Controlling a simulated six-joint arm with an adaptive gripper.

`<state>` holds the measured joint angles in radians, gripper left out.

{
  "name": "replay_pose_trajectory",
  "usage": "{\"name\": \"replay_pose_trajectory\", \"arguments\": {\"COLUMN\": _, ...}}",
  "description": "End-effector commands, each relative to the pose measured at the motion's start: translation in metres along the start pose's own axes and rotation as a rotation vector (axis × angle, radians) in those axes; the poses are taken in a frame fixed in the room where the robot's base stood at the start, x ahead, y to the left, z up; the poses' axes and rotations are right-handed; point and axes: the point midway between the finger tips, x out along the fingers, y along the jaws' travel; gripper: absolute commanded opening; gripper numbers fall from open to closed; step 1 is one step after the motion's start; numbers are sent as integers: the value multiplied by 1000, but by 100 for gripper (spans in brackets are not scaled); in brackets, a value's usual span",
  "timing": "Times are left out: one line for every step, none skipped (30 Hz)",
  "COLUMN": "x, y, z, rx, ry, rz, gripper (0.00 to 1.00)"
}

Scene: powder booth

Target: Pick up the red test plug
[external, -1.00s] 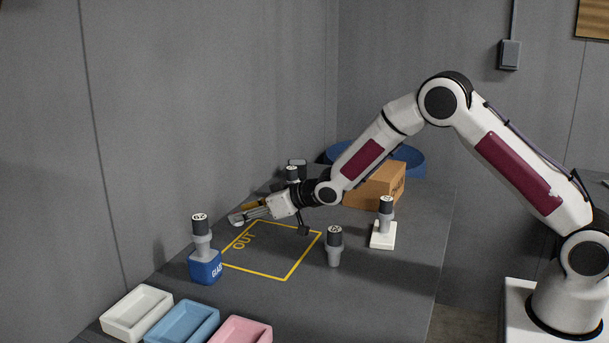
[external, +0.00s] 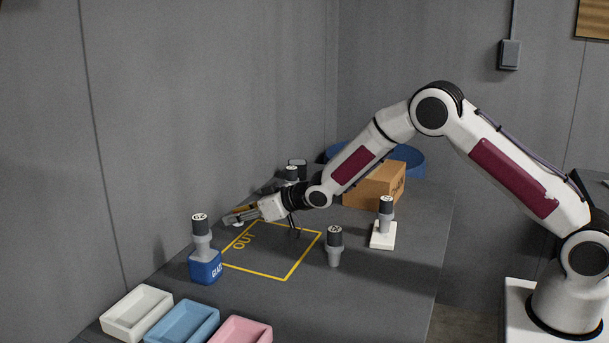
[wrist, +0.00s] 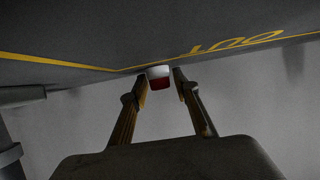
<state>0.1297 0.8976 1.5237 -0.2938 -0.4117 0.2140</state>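The fingers are apart, with a gap visible on each side of the plug. In the external view my gripper (external: 238,216) is low over the far left side of the table, near the yellow OUT outline (external: 288,277). A small pale spot shows under the fingertips there; the red part is hidden in that view.
Black-capped grey cylinders stand on a blue block (external: 205,268), on the bare table (external: 335,250), on a white block (external: 383,238) and behind my gripper (external: 291,174). A cardboard box (external: 370,188) is at the back. White (external: 137,318), blue (external: 183,329) and pink (external: 240,334) trays line the front.

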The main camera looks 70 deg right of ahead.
Motion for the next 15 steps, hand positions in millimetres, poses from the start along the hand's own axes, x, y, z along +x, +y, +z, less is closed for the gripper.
{"name": "replay_pose_trajectory", "arguments": {"x": 0, "y": 0, "z": 0, "rx": 0, "ry": 0, "rz": 0, "gripper": 13}}
{"name": "replay_pose_trajectory", "arguments": {"x": 0, "y": 0, "z": 0, "rx": 0, "ry": 0, "rz": 0, "gripper": 5}}
{"name": "replay_pose_trajectory", "arguments": {"x": 0, "y": 0, "z": 0, "rx": 0, "ry": 0, "rz": 0, "gripper": 4}}
{"name": "replay_pose_trajectory", "arguments": {"x": 0, "y": 0, "z": 0, "rx": 0, "ry": 0, "rz": 0, "gripper": 4}}
{"name": "replay_pose_trajectory", "arguments": {"x": 0, "y": 0, "z": 0, "rx": 0, "ry": 0, "rz": 0, "gripper": 4}}
{"name": "replay_pose_trajectory", "arguments": {"x": 0, "y": 0, "z": 0, "rx": 0, "ry": 0, "rz": 0, "gripper": 4}}
{"name": "replay_pose_trajectory", "arguments": {"x": 0, "y": 0, "z": 0, "rx": 0, "ry": 0, "rz": 0, "gripper": 4}}
{"name": "replay_pose_trajectory", "arguments": {"x": 0, "y": 0, "z": 0, "rx": 0, "ry": 0, "rz": 0, "gripper": 4}}
{"name": "replay_pose_trajectory", "arguments": {"x": 0, "y": 0, "z": 0, "rx": 0, "ry": 0, "rz": 0, "gripper": 4}}
{"name": "replay_pose_trajectory", "arguments": {"x": 0, "y": 0, "z": 0, "rx": 0, "ry": 0, "rz": 0, "gripper": 4}}
{"name": "replay_pose_trajectory", "arguments": {"x": 0, "y": 0, "z": 0, "rx": 0, "ry": 0, "rz": 0, "gripper": 4}}
{"name": "replay_pose_trajectory", "arguments": {"x": 0, "y": 0, "z": 0, "rx": 0, "ry": 0, "rz": 0, "gripper": 4}}
{"name": "replay_pose_trajectory", "arguments": {"x": 0, "y": 0, "z": -1, "rx": 0, "ry": 0, "rz": 0, "gripper": 4}}
{"name": "replay_pose_trajectory", "arguments": {"x": 0, "y": 0, "z": -1, "rx": 0, "ry": 1, "rz": 0, "gripper": 4}}
{"name": "replay_pose_trajectory", "arguments": {"x": -1, "y": 0, "z": -2, "rx": 0, "ry": 1, "rz": 0, "gripper": 4}}
